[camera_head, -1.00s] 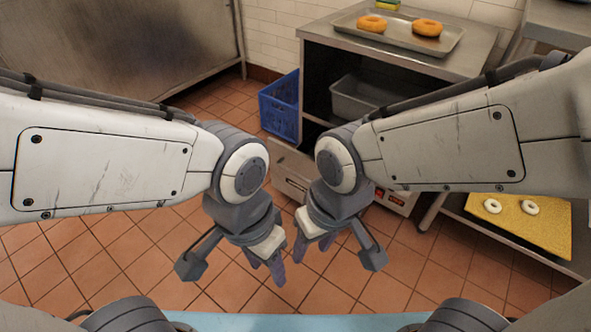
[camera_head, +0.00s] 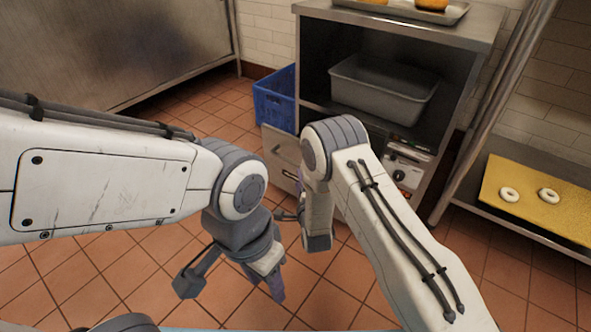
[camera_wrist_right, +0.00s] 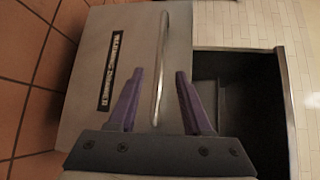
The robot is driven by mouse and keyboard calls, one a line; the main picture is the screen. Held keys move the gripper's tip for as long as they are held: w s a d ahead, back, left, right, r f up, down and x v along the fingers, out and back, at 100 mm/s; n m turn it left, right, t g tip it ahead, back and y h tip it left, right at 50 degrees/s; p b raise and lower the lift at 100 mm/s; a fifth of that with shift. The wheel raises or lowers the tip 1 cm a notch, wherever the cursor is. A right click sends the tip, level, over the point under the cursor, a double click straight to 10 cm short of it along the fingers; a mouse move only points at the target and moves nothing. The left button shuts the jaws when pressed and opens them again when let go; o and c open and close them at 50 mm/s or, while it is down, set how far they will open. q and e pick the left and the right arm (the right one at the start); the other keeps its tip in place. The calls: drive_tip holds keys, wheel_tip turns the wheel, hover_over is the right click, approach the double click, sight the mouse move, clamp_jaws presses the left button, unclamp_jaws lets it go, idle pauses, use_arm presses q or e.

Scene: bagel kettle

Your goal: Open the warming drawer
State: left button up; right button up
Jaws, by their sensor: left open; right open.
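The warming drawer (camera_head: 280,146) is low in the steel cabinet. My right arm hides much of its front in the head view. In the right wrist view its front (camera_wrist_right: 95,115) bears a black label strip (camera_wrist_right: 119,73) and a long bar handle (camera_wrist_right: 159,65). My right gripper (camera_wrist_right: 156,98) is open, with one purple finger on each side of the handle in that view. I cannot tell whether the fingers touch it. In the head view the right gripper (camera_head: 294,200) is partly hidden by its own wrist. My left gripper (camera_head: 270,278) is open and empty above the floor.
A metal pan (camera_head: 385,92) sits on the shelf above the drawer. A control panel (camera_head: 408,165) with a knob is at right. A blue crate (camera_head: 275,98) stands left of the cabinet. A yellow mat (camera_head: 520,203) with white rings lies on the right rack. Tiled floor is clear in front.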

sight(295, 164)
drive_tip(key=b+x, duration=0.2)
drive_tip(key=x, duration=0.2)
drive_tip(key=b+x, duration=0.3)
drive_tip(key=x, duration=0.2)
drive_tip(key=shift+w+d+f+b, duration=0.1)
drive_tip(key=shift+w+f+b, duration=0.15)
drive_tip(key=shift+b, duration=0.05)
drive_tip(key=shift+w+r, duration=0.1)
drive_tip(key=shift+w, duration=0.35)
drive_tip(key=shift+c, duration=0.3)
clamp_jaws()
drive_tip(key=shift+s, duration=0.1)
